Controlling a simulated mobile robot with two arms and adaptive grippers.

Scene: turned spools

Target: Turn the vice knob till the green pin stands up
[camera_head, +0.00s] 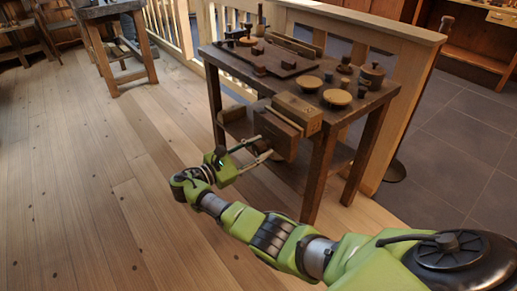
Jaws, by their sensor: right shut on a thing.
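The wooden vice (276,136) is mounted on the front of a dark workbench (224,68), with a lighter wooden block (298,112) behind its front jaw. My right gripper (265,148) reaches in from the lower right and has its fingertips at the left face of the vice. It is shut on the vice knob, which is small here and mostly hidden between the fingers. I cannot make out the green pin apart from the green parts of my own gripper. My left gripper is not in view.
On the bench top are wooden bowls (337,97), a lidded pot (372,75), and several small blocks and turned pieces. A wooden railing (350,35) stands close behind the bench.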

